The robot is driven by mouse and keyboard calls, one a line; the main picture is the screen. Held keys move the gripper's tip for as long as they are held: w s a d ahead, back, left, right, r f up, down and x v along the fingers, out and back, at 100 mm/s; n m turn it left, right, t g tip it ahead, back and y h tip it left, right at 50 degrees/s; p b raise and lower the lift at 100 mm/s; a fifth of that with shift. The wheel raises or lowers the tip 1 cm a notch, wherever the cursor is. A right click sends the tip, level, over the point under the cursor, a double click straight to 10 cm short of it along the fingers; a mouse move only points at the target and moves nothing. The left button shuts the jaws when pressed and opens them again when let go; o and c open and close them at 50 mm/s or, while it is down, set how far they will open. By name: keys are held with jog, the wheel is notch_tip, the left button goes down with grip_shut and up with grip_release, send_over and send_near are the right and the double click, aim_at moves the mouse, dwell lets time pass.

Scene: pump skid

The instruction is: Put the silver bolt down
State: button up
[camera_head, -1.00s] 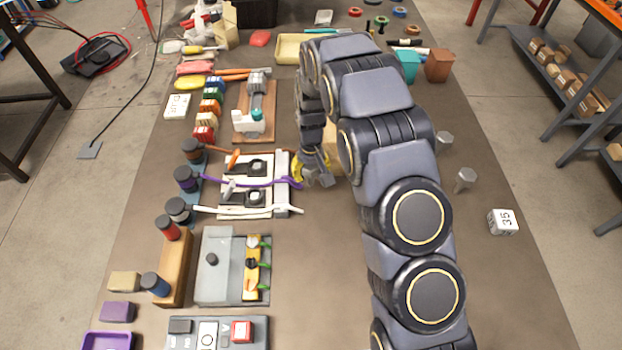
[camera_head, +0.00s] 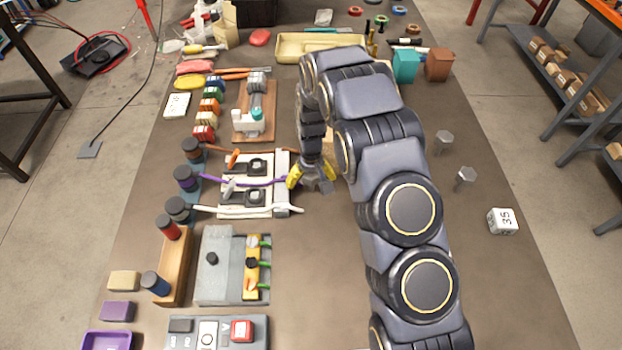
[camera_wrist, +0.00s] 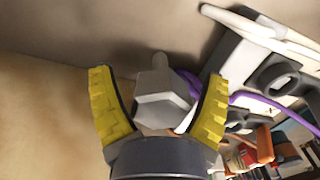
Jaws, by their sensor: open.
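My gripper (camera_head: 311,181) is low over the table, just right of the white fixture with the purple cable. In the wrist view its two yellow fingers (camera_wrist: 160,105) are spread apart. A silver bolt (camera_wrist: 162,100) with a hexagonal head lies between them, with a gap to the left finger and a smaller one to the right. In the head view, the gripper largely hides that spot. Two more silver hex bolts stand on the table right of my arm, one farther (camera_head: 443,139) and one nearer (camera_head: 466,177).
The white fixture (camera_head: 281,195) with purple and white cables (camera_head: 240,210) lies close left of my gripper. A white numbered cube (camera_head: 502,221) is at the right. The table in front of the gripper is clear.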

notch_tip(320, 180, up, 12)
jog(key=shift+f, duration=0.25)
jog(key=shift+s+d+r, duration=0.1)
jog(key=shift+r, duration=0.45)
jog(key=s+d+r+m, duration=0.1)
jog(key=s+d+r, duration=0.2)
jog(key=s+r, duration=0.4)
jog(key=s+d+r, duration=0.3)
jog(key=s+r, duration=0.3)
jog(key=s, duration=0.2)
jog(key=s+d+r, duration=0.1)
jog(key=s, duration=0.7)
jog(key=s+d+r+m+g, duration=0.1)
jog(key=s, duration=0.7)
jog(key=shift+s+r+g, duration=0.3)
jog(key=shift+s+r, duration=0.05)
jog(key=shift+s, duration=0.5)
jog(key=c, duration=0.4)
jog(key=shift+o, duration=0.2)
